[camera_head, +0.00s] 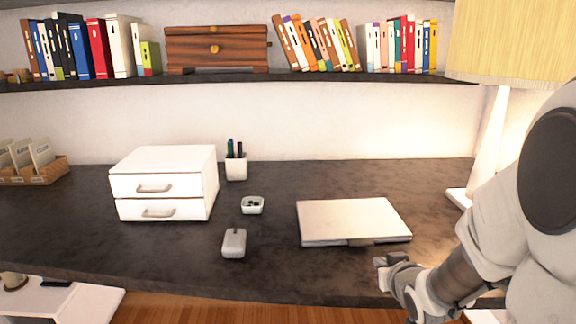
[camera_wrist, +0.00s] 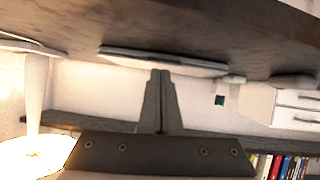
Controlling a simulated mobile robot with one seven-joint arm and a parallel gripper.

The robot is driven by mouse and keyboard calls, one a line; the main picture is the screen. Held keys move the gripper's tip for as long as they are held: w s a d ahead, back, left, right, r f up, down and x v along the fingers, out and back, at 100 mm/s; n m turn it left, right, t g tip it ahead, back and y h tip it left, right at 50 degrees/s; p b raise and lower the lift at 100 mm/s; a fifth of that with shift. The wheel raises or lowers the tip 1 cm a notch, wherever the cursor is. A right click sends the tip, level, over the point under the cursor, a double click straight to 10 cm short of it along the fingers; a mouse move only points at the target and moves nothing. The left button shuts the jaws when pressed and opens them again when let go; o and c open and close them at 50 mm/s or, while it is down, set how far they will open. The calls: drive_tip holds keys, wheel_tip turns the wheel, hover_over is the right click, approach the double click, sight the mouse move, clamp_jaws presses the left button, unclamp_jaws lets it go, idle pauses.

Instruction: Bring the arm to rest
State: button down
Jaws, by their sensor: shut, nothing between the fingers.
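My arm comes in from the right in the head view, bent low in front of the desk. My gripper (camera_head: 388,272) is near the desk's front edge, just in front of the closed laptop (camera_head: 353,219). In the wrist view my gripper (camera_wrist: 161,74) shows its two fingers pressed together with nothing between them. That view is upside down, with the laptop (camera_wrist: 165,60) beyond the fingertips. The gripper appears apart from the laptop.
The dark desk (camera_head: 280,185) holds a white drawer box (camera_head: 165,182), a pen cup (camera_head: 236,168), a small dish (camera_head: 253,205), a mouse-like white object (camera_head: 234,243) and a lamp (camera_head: 490,140). A shelf (camera_head: 230,78) with books runs above. A white cabinet (camera_head: 70,302) stands lower left.

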drive_tip(key=s+a+r+g, duration=0.2)
drive_tip(key=s+a+r, duration=0.15)
drive_tip(key=s, duration=0.45)
drive_tip(key=s+a+r+g+p, duration=0.1)
drive_tip(key=s+a+r+g, duration=0.2)
drive_tip(key=s, duration=0.5)
drive_tip(key=s+a+r+g, duration=0.2)
drive_tip(key=s+a+r, duration=0.1)
drive_tip(key=s+r, duration=0.3)
wheel_tip(320, 180, up, 17)
drive_tip(key=s+p, duration=0.1)
drive_tip(key=p, duration=1.7)
drive_tip(key=shift+y+p, duration=0.3)
drive_tip(key=shift+p, duration=0.1)
drive_tip(key=c, duration=1.5)
unclamp_jaws()
drive_tip(key=shift+c, duration=0.2)
